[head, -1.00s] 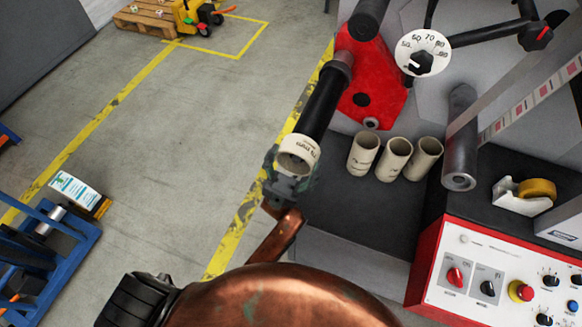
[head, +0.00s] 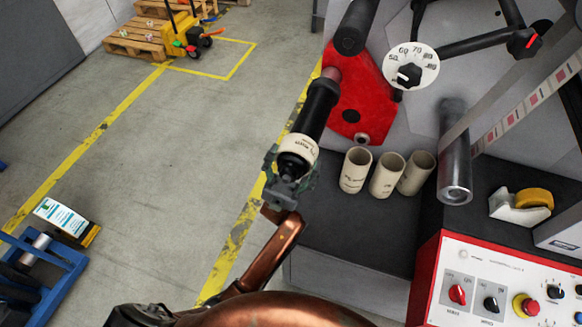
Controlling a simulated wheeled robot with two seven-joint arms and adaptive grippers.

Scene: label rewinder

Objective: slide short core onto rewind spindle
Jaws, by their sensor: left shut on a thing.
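The short core (head: 299,144) is a cream cardboard ring with dark print. It sits around the front end of the black rewind spindle (head: 318,103), and the spindle's dark end shows through its near opening. The spindle reaches out from the red plate (head: 362,92) of the machine. My left gripper (head: 290,178), at the end of a copper-coloured arm, is shut on the core at its near end. The fingertips are partly hidden by the core and blend with the dark parts. My right gripper is not in view.
Three cream cores, including one at the left (head: 355,171), stand on the dark bench right of the spindle. A grey metal roller (head: 455,165), a tape dispenser (head: 521,206) and a control panel (head: 500,290) lie further right. Open floor is at left.

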